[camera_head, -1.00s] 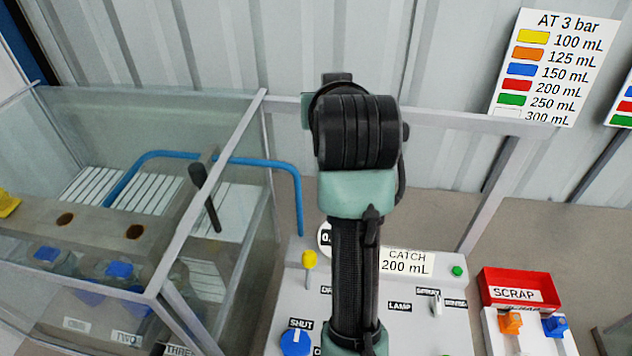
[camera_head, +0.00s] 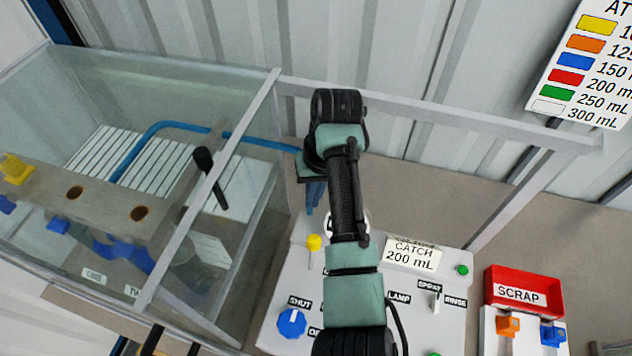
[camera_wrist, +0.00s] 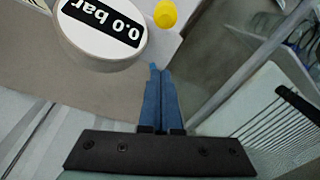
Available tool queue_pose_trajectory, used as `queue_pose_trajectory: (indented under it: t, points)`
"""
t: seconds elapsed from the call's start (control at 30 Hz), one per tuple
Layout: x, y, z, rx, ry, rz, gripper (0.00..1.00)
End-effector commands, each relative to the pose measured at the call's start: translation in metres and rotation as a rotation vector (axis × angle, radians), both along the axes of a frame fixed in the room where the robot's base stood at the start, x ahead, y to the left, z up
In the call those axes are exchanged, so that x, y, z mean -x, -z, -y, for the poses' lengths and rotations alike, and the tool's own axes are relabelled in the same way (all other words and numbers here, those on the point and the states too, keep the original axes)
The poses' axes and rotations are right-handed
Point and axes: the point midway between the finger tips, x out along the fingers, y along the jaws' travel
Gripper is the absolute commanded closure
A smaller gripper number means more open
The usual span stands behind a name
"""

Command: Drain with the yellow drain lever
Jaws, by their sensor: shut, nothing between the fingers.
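The yellow drain lever (camera_head: 314,242) stands on the grey control panel, its round yellow knob on a thin stem. In the wrist view the yellow knob (camera_wrist: 165,14) is at the top edge, beyond my fingertips. My gripper (camera_head: 311,210) shows its blue fingers pointing down, just behind the knob in the head view. In the wrist view my gripper (camera_wrist: 156,70) is shut and empty, with a gap between its tips and the knob. My arm hides part of the panel, including any label beside the lever.
A round gauge (camera_wrist: 100,30) reading 0.0 bar stands close to the lever. A blue SHUT knob (camera_head: 292,323), a CATCH 200 mL sign (camera_head: 413,255) and a small switch (camera_head: 435,301) are on the panel. A glass-walled enclosure (camera_head: 205,250) is at left, a red SCRAP bin (camera_head: 525,282) at right.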

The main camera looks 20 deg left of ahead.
Motion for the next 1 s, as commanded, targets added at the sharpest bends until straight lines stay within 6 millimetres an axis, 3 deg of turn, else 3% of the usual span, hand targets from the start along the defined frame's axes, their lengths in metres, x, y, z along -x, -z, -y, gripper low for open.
queue_pose_trajectory:
  t: [0.27, 0.6, 1.0]
  points:
    - [0.001, 0.051, -0.008, 0.002, -0.001, -0.002, 1.0]
    - [0.03, 0.038, 0.009, 0.0, 0.001, 0.002, 1.0]
    - [0.034, 0.039, 0.011, 0.001, 0.0, 0.003, 1.0]
